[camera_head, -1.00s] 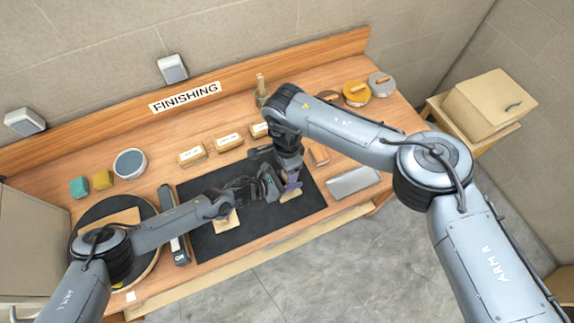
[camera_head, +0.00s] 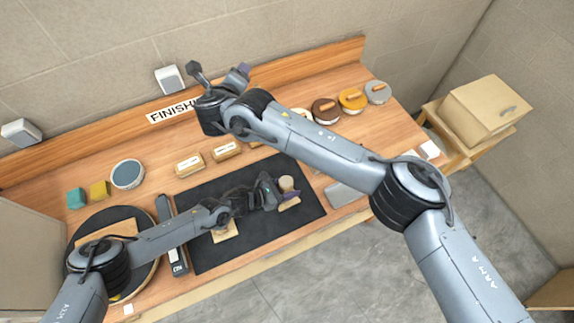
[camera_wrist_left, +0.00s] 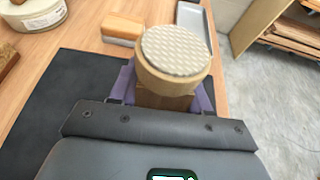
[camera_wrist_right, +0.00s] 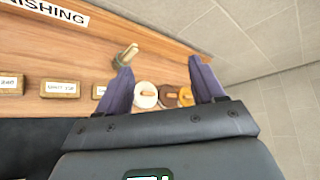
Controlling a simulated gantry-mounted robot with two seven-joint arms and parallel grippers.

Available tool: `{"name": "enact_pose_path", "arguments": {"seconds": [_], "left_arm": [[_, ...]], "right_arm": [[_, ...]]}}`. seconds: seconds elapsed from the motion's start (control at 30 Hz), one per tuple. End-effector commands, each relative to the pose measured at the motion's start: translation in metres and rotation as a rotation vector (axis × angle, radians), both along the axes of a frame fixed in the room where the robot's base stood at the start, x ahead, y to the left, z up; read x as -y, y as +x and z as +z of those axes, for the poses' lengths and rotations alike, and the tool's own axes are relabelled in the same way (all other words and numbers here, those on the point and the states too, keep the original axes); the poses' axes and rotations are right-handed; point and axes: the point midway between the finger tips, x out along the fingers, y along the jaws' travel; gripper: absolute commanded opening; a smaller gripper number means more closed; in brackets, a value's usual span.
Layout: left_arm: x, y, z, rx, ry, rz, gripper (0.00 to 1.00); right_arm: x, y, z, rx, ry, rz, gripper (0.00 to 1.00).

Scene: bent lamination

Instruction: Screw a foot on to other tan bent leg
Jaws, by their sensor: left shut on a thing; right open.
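My left gripper (camera_head: 284,193) is shut on a tan bent leg (camera_head: 290,203) above the black mat. In the left wrist view the leg (camera_wrist_left: 160,101) sits between purple fingers (camera_wrist_left: 163,90). A round foot (camera_wrist_left: 176,50) with a grey textured pad caps its end; it also shows in the head view (camera_head: 287,183). Whether the foot is tight I cannot tell. My right gripper (camera_head: 220,73) is raised near the back of the bench, open and empty, well away from the leg. In the right wrist view its fingers (camera_wrist_right: 160,70) are spread apart.
Another tan piece (camera_head: 226,231) lies on the black mat (camera_head: 310,207). Labelled blocks (camera_head: 189,165) line the bench behind it. Round lidded tubs (camera_head: 352,99) stand at the back right. A grey tray (camera_head: 345,195) lies right of the mat. A dark turntable (camera_head: 148,210) is at left.

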Motion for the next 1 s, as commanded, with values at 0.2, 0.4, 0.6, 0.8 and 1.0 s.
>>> {"name": "enact_pose_path", "arguments": {"seconds": [0.2,0.4,0.6,0.8,1.0], "left_arm": [[0.0,0.0,0.001,0.002,-0.001,0.0,0.0],[0.0,0.0,0.001,0.002,-0.001,0.0,0.0],[0.0,0.0,0.001,0.002,-0.001,0.0,0.0],[0.0,0.001,0.001,0.002,-0.001,0.0,0.0],[0.0,0.001,0.001,0.002,-0.001,0.0,0.0]], "right_arm": [[0.051,-0.03,0.012,-0.128,0.515,-0.575,0.68],[0.099,-0.078,-0.044,-0.458,0.849,-1.083,0.68],[0.121,-0.112,-0.113,-0.724,1.019,-1.346,0.68],[0.125,-0.135,-0.158,-0.822,1.009,-1.42,0.68],[0.124,-0.147,-0.177,-0.849,0.985,-1.437,0.68]]}}
